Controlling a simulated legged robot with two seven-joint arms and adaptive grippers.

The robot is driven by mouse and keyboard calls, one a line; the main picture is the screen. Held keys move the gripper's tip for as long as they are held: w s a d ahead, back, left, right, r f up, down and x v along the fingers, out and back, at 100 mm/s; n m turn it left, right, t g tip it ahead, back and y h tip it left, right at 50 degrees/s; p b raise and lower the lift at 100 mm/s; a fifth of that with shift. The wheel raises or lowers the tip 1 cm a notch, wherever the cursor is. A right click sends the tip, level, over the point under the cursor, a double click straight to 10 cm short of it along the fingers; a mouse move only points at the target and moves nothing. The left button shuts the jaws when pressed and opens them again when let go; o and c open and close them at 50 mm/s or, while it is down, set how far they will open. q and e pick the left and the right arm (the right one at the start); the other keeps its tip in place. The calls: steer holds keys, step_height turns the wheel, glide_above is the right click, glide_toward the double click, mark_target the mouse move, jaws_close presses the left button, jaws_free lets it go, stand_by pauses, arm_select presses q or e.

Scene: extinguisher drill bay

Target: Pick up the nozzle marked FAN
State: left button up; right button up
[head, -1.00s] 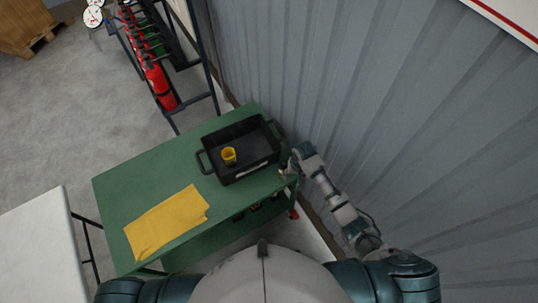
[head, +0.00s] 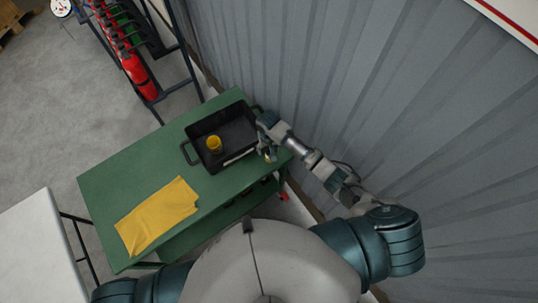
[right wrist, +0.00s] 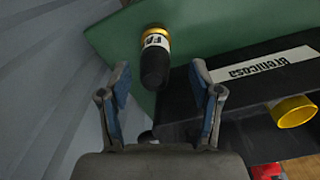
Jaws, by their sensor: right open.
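A black nozzle (right wrist: 155,62) with a yellow end and a white label shows in the right wrist view. Its label begins with F; the rest is hard to read. It is on the green table, beside the black tray. My right gripper (right wrist: 160,72) is open, and the nozzle shows between its two fingers; I cannot tell whether they touch it. In the head view my right gripper (head: 267,150) is at the tray's right end, and the nozzle there is mostly hidden by the hand. My left gripper is not in view.
The black tray (head: 190,152) has side handles and a white label, and holds a yellow-ended nozzle (head: 214,144). A yellow cloth (head: 157,215) lies on the green table (head: 120,182). The ribbed wall (head: 400,110) runs close along the right. Red extinguishers (head: 138,75) stand beyond.

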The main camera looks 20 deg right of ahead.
steer(key=shift+d+f, duration=0.2)
steer(key=shift+f, duration=0.2)
steer(key=f, duration=0.3)
steer(key=shift+d+f, duration=0.25)
steer(key=shift+f, duration=0.1)
steer(key=shift+a+f, duration=0.2)
steer(key=shift+f, duration=0.2)
steer(key=shift+a, duration=0.1)
steer(key=shift+r, duration=0.1)
steer(key=c, duration=0.5)
steer(key=shift+d, duration=0.2)
jaws_close()
